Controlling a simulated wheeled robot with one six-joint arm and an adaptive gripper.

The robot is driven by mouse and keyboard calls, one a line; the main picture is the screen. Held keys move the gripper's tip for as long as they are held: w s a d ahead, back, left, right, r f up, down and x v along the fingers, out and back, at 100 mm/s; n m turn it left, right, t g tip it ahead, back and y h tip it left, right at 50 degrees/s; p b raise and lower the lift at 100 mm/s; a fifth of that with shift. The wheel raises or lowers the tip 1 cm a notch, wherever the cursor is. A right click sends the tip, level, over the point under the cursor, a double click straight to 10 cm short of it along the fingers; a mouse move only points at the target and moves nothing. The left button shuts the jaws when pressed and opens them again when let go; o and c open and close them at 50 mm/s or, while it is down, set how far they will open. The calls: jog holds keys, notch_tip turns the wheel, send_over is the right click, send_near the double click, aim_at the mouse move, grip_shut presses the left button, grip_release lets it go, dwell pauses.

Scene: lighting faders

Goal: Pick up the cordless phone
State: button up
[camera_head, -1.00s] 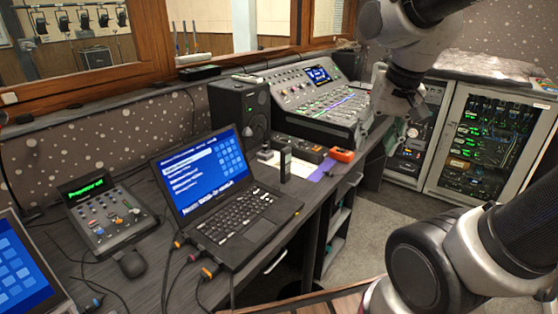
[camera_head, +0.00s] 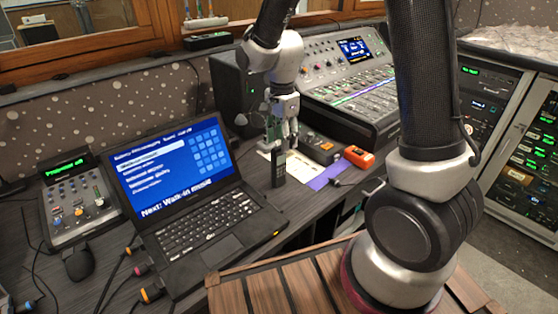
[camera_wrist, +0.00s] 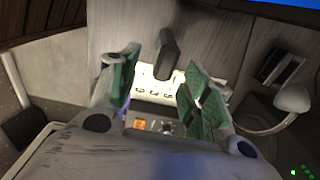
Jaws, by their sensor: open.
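The cordless phone (camera_head: 278,170) is a slim black handset standing upright on the desk, just right of the laptop in the head view. In the wrist view the phone (camera_wrist: 168,55) is a dark block beyond the fingertips, roughly in line with the gap between them. My gripper (camera_head: 282,130) is open, with green-padded fingers pointing down, close above and behind the phone. In the wrist view my gripper (camera_wrist: 160,78) has nothing between its fingers. I cannot tell the exact gap to the phone.
An open laptop (camera_head: 205,220) stands left of the phone. A grey box (camera_head: 317,149) and an orange device (camera_head: 358,156) lie to its right, by a purple sheet (camera_head: 326,177). A mixing console (camera_head: 350,95) and dark speaker (camera_head: 230,88) stand behind.

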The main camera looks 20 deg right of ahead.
aim_at(279, 159)
jog(key=shift+w+f, duration=0.2)
jog(key=shift+f, duration=0.15)
jog(key=f, duration=0.7)
jog(key=shift+a+f, duration=0.25)
jog(key=shift+a, duration=0.1)
grip_shut()
